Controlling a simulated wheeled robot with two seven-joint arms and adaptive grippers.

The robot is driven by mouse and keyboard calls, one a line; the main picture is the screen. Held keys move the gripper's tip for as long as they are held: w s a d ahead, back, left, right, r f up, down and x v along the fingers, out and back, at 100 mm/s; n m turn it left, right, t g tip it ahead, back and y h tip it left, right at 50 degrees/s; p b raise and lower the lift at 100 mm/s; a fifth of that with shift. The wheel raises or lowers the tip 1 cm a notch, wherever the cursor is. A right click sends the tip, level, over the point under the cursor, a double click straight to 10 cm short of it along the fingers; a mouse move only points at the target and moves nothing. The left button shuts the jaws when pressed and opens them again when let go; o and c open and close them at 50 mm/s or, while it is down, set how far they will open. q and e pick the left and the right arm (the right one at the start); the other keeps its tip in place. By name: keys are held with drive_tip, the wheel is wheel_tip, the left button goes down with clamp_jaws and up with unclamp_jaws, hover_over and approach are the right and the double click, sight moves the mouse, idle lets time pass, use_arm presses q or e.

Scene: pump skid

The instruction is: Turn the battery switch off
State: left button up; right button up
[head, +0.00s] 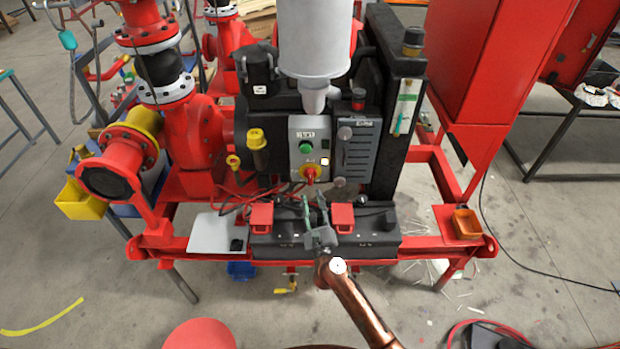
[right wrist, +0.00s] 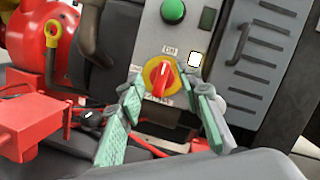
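The battery switch (head: 311,173) is a red rotary knob on a yellow disc, low on the grey control box (head: 298,133) below a green button. In the right wrist view the switch (right wrist: 161,78) has its red handle close to upright, slightly tilted. A label reading ON sits above it; the label below is partly hidden. My right gripper (head: 315,203) is open and empty, just below and in front of the switch. In the right wrist view its green-padded fingers (right wrist: 168,95) stand apart on either side of and below the knob, seemingly not touching it. My left gripper is not in view.
A black battery (head: 375,246) with red terminal covers (head: 342,217) lies under my right gripper. Red cables (right wrist: 148,146) run behind the fingers. A grey louvred panel (head: 358,150) is right of the box, and a yellow-capped filler (head: 256,140) is left of it.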

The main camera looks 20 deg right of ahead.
sight(310, 177)
drive_tip(key=w+m+g+h, duration=0.1)
drive_tip(key=w+m, duration=0.1)
drive_tip(key=w, duration=0.1)
drive_tip(key=w+d+m+g+h, duration=0.1)
drive_tip(key=w+m, duration=0.2)
drive_tip(key=w, duration=0.1)
drive_tip(key=w+d+m, duration=0.1)
drive_tip(key=w+m, duration=0.2)
drive_tip(key=shift+w+d+g+h+b, duration=0.15)
drive_tip(key=shift+w+g+h+b, duration=0.05)
drive_tip(key=shift+g+h+b, duration=0.2)
drive_tip(key=shift+c, duration=0.7)
clamp_jaws()
